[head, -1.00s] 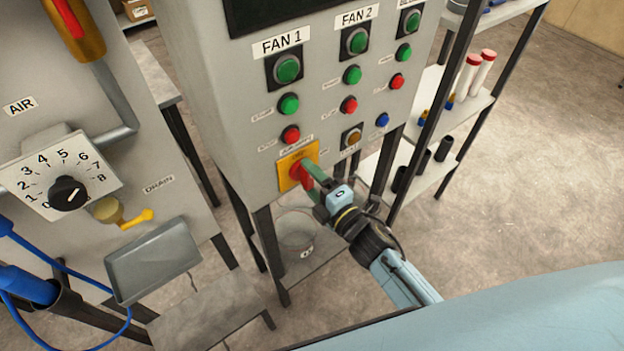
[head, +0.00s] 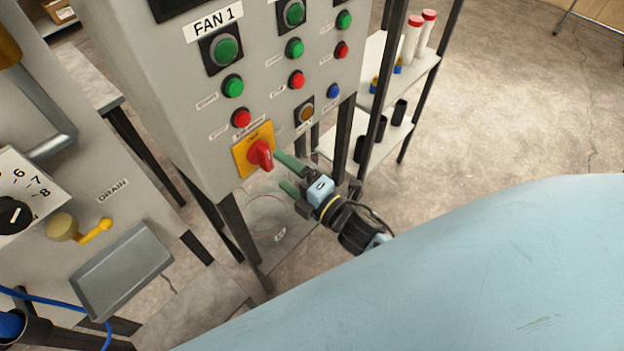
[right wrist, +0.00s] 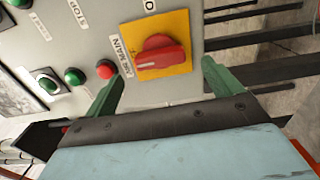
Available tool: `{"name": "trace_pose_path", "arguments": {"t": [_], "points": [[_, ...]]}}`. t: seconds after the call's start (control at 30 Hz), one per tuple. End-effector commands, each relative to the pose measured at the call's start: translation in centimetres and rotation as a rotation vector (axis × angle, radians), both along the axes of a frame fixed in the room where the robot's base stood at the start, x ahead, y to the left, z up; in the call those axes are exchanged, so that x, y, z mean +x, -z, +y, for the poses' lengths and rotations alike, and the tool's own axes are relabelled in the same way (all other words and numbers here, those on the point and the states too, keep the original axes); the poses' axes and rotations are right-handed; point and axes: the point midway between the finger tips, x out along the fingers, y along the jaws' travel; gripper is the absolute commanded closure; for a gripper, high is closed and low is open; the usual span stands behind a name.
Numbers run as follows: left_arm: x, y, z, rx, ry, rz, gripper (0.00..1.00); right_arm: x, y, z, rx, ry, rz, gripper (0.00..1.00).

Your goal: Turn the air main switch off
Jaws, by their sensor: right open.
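The air main switch is a red rotary handle (head: 261,154) on a yellow plate (head: 242,160) at the lower corner of the grey control panel. It also shows in the right wrist view as a red handle (right wrist: 158,54) on the yellow plate (right wrist: 182,20), beside a label reading "MAIN". My right gripper (head: 281,171) is open and empty, with its green fingers apart, just to the right of and below the handle. In the right wrist view the two fingertips (right wrist: 160,78) stand either side of the plate, clear of the handle. My left gripper is not in view.
Green, red, blue and amber buttons sit above the switch; a red button (head: 241,118) is close by. A drain valve with a yellow lever (head: 96,231) and a grey tray (head: 122,271) are at left. A shelf rack (head: 368,75) stands behind the gripper.

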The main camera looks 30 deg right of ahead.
Motion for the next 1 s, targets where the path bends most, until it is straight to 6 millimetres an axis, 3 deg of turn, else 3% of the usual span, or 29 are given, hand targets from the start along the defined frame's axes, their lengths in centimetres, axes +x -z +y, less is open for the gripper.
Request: {"name": "trace_pose_path", "arguments": {"t": [0.2,0.4,1.0], "points": [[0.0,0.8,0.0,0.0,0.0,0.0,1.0,-4.6,0.2,-1.6,-0.001,0.0,0.003,0.09],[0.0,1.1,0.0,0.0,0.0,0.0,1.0,-7.0,0.1,-2.5,0.0,0.0,0.001,0.09],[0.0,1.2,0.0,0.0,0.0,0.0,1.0,-7.7,0.0,-2.8,0.0,0.0,0.0,0.09]]}}
